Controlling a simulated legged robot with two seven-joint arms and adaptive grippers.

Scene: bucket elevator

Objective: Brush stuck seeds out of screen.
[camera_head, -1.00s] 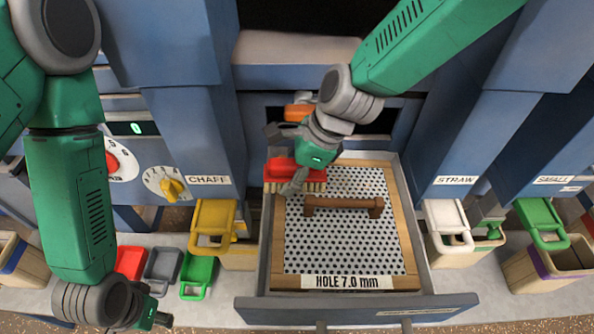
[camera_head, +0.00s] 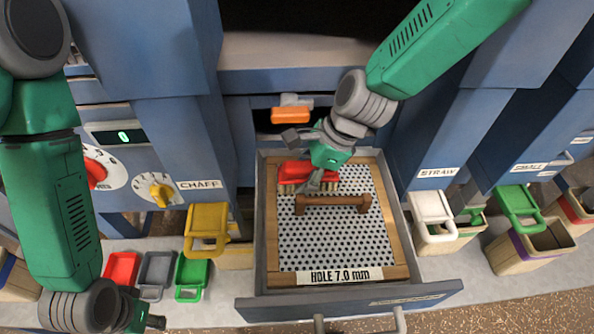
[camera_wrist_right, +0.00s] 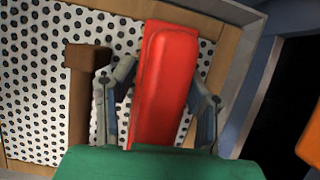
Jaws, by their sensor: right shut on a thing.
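The screen (camera_head: 335,243) is a white perforated plate in a wooden frame, lying in an open grey-blue drawer and labelled "HOLE 7.0 mm". A brown bar handle (camera_head: 332,202) crosses it. My right gripper (camera_head: 318,184) is shut on a red brush (camera_head: 294,171) with tan bristles, at the screen's far left part behind the handle. In the right wrist view the red brush back (camera_wrist_right: 167,85) sits between both fingers, over the holes. Whether the bristles touch the plate I cannot tell. Seeds cannot be made out. My left gripper (camera_head: 152,321) hangs at lower left, its fingers too small to judge.
An orange latch-like piece (camera_head: 290,110) is at the opening behind the drawer. Red, grey and green trays (camera_head: 191,277) lie left of the drawer. A yellow-handled bin (camera_head: 207,228) and a white-handled bin (camera_head: 432,218) flank it closely.

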